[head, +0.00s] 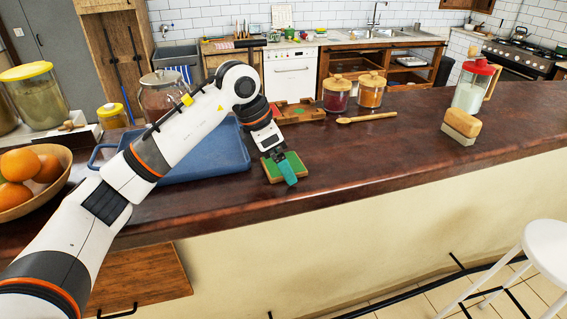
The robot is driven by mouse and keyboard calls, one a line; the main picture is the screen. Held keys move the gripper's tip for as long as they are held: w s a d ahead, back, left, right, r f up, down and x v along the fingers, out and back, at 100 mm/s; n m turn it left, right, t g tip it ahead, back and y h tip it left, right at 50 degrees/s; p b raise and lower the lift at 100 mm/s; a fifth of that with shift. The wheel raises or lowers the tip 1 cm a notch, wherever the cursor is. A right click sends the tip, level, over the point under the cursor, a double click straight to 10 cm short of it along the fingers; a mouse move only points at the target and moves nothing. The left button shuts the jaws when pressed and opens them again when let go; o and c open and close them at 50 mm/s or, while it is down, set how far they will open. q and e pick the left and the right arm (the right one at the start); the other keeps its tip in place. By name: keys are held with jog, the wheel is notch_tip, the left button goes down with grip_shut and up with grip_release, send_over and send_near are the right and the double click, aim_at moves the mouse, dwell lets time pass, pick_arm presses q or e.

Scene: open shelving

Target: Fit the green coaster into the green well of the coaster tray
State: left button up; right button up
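My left gripper (277,155) reaches down from the left over a green-topped square piece with a tan edge (300,169) near the counter's front edge. This piece looks like the green coaster. A teal strip (288,173) hangs at the fingertips in front of the green top; I cannot tell whether it is part of the gripper or a separate thing. The fingers are too small and covered to show whether they grip. A low wooden tray (312,116) with reddish and green patches, apparently the coaster tray, lies behind, partly hidden by my arm. My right gripper is out of view.
A blue tray (215,165) lies left of the gripper. Two lidded jars (337,95) and a wooden spoon (367,118) stand or lie to the back right. A fruit bowl (62,185) is at far left. A wooden-handled block (461,126) sits right.

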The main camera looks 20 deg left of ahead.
pick_arm(q)
jog(key=c, duration=1)
